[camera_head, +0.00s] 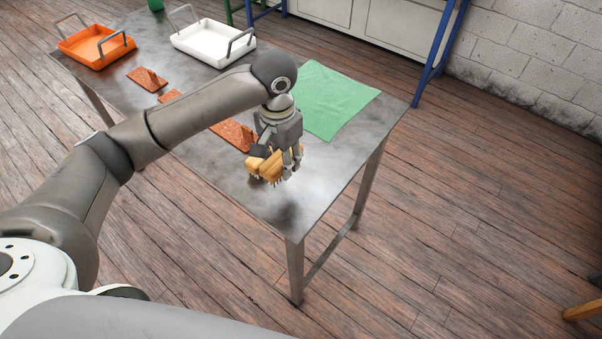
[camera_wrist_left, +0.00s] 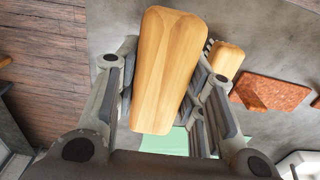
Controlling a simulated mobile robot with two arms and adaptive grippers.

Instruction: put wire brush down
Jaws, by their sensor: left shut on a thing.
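The wire brush (camera_head: 266,167) has a pale wooden body, and short bristles show below it in the head view. My left gripper (camera_head: 281,153) is shut on it near the front right corner of the metal table (camera_head: 262,199). The brush is low over the tabletop; I cannot tell whether it touches. In the left wrist view the brush's wooden body (camera_wrist_left: 165,72) lies tilted between the fingers, with a smaller wooden part (camera_wrist_left: 227,60) beside it. The gripper hides part of the brush. My right gripper is in neither view.
A green cloth (camera_head: 335,98) lies right of the gripper. Rust-red plates (camera_head: 147,79) lie along the table, one (camera_head: 233,133) close behind my left gripper. An orange tray (camera_head: 95,47) and a white tray (camera_head: 212,43) stand at the far end. The front corner is bare.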

